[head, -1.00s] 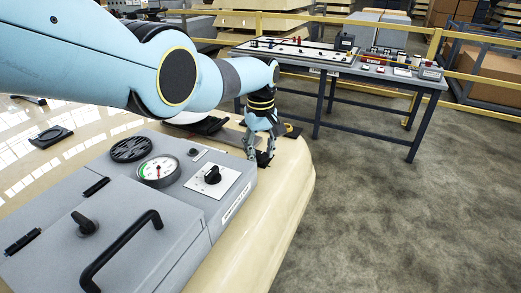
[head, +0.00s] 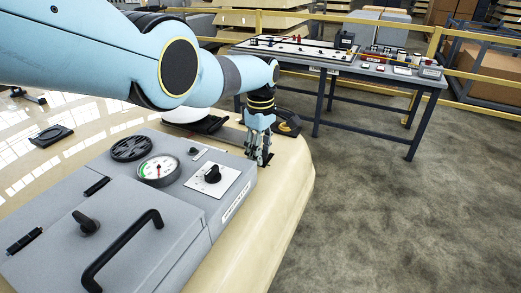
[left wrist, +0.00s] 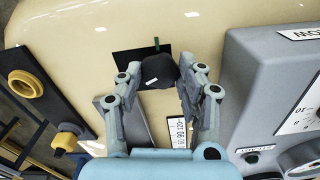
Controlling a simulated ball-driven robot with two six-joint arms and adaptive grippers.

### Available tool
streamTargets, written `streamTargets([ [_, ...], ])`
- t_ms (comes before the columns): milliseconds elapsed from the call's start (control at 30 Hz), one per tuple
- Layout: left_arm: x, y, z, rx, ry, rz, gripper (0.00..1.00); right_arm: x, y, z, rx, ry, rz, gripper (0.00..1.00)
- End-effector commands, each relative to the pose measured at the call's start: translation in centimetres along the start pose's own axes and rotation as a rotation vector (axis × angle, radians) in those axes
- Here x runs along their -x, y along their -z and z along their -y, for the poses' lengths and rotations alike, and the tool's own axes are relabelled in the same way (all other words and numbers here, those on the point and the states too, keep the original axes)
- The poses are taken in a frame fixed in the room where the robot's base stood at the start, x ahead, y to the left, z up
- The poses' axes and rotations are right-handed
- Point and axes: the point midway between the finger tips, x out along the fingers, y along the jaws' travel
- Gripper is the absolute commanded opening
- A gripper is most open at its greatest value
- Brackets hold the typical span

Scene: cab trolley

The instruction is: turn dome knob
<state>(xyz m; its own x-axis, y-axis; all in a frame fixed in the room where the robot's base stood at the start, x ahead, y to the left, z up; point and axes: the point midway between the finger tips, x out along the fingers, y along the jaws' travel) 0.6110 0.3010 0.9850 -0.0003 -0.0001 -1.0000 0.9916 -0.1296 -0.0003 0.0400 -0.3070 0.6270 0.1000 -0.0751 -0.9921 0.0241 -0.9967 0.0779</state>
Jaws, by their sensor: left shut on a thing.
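My left gripper (head: 258,160) reaches down beside the right end of the grey console, over the cream surface. In the left wrist view its two fingers (left wrist: 162,80) are shut on a dark rounded knob (left wrist: 158,70). The knob sits over a black plate (left wrist: 128,56) with a small green mark just beyond it. A small white label (left wrist: 178,132) lies nearer the wrist, its text hard to read. In the head view the fingers hide most of the held knob. My right gripper is not in view.
The grey console (head: 75,205) carries a gauge (head: 159,170), a black knob on a white plate (head: 228,178) and a black handle (head: 120,250). A black and yellow part (head: 288,123) lies behind the gripper. A bench (head: 330,66) stands beyond; open floor lies right.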

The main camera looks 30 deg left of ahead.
Motion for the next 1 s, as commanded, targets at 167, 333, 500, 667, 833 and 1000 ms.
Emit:
streamTargets([
  [167, 0.0, 0.0, -0.1, 0.002, -0.001, -0.001, 0.05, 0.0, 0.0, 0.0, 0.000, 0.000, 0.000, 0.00],
  [333, 0.1, 0.0, -0.1, 0.001, -0.002, -0.001, 0.39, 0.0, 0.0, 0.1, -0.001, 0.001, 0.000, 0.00],
  [500, 0.0, 0.0, 0.0, 0.000, -0.001, -0.001, 0.61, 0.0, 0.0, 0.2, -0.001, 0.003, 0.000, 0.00],
  [667, 0.0, 0.0, 0.0, 0.000, -0.001, 0.000, 0.61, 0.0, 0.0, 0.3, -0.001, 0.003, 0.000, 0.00],
  [833, 0.2, 0.0, -0.1, 0.000, -0.002, -0.001, 0.61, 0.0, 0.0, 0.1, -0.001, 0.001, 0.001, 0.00],
  [1000, 1.4, 0.1, -0.2, 0.001, -0.003, -0.001, 0.61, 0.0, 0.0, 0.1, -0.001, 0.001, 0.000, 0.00],
])
